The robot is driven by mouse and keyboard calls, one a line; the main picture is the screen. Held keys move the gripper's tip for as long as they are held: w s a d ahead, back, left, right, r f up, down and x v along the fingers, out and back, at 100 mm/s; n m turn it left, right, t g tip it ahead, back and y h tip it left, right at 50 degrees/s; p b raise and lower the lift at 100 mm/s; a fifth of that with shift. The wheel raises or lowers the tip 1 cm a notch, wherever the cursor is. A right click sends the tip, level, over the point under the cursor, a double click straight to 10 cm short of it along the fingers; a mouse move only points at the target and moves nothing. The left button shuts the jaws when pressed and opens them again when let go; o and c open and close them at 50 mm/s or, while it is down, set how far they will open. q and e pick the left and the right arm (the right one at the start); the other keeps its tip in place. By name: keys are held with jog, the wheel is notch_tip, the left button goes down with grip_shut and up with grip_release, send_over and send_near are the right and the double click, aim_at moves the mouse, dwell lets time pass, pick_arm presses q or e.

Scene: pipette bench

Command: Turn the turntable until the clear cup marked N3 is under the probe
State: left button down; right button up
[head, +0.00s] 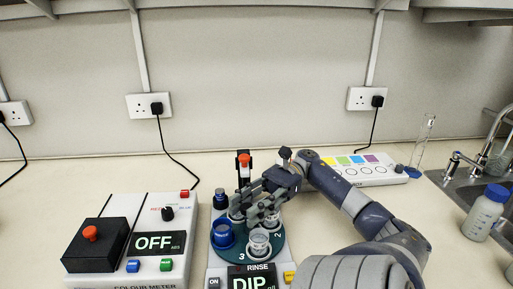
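The teal turntable (273,252) sits on the rinse unit at front centre, with the numbers 3 and 2 showing on it. A clear cup (258,243) stands at its front and a blue cup (222,236) at its left. Other cups behind are partly hidden by my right gripper. I cannot read an N3 mark. A black post with an orange-red knob (244,160) rises at the back of the unit; the probe tip is hidden. My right gripper (251,209) is low over the back of the turntable, among the cups; its finger gap and any contact are unclear. My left gripper is out of view.
The colour meter (115,275), its display reading OFF, stands at left. The rinse unit's display (250,282) reads DIP. A white panel with coloured squares (365,172) lies behind my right arm. A blue-capped bottle (484,215) and a sink (455,187) are at right.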

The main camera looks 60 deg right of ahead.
jog(key=v, duration=0.5)
jog(key=shift+d, duration=0.3)
jog(key=shift+s+d, duration=0.25)
jog(key=shift+d, duration=0.35)
jog(key=shift+s+d, duration=0.1)
jog(key=shift+d, duration=0.45)
